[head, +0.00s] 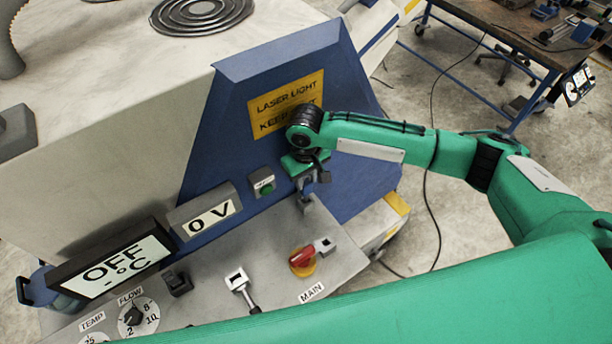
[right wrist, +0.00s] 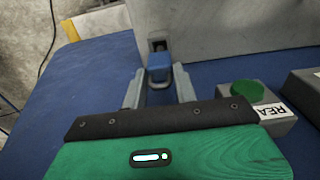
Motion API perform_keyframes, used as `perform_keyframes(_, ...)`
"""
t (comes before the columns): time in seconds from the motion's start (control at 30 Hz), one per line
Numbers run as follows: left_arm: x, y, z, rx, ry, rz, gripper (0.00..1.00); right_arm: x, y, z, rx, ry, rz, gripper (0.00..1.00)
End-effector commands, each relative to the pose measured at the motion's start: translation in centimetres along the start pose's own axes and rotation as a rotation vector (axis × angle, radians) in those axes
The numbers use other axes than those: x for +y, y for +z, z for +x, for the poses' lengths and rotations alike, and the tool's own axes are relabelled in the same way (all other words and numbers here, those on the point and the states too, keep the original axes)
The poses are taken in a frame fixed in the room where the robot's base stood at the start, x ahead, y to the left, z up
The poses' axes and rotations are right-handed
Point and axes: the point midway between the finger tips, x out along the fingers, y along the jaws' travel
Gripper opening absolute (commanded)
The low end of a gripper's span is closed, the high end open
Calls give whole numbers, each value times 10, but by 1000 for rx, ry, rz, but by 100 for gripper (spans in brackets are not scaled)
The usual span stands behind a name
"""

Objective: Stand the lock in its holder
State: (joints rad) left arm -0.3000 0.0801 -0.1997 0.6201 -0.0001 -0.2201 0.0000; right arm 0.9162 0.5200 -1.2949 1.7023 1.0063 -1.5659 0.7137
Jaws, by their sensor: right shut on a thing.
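My right gripper (head: 306,192) reaches down to the lower edge of the blue panel, just right of the green button. In the right wrist view its two fingers (right wrist: 159,90) are closed on a small blue block, which I take to be the lock (right wrist: 160,72). The lock sits between the fingertips, close to a small dark slot (right wrist: 158,45) in the grey surface ahead, which may be the holder. I cannot tell whether the lock touches it. In the head view the gripper hides most of the lock. My left gripper is not in view.
The green button (head: 265,187) is close left of the right gripper. A workbench (head: 520,45) stands at the back right.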

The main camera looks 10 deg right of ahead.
Motion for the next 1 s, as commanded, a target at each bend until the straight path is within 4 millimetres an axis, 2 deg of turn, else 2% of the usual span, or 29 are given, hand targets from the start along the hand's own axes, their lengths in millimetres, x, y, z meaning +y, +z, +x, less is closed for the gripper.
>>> perform_keyframes(1.0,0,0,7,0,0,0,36,0,0,26,0,0,1,2)
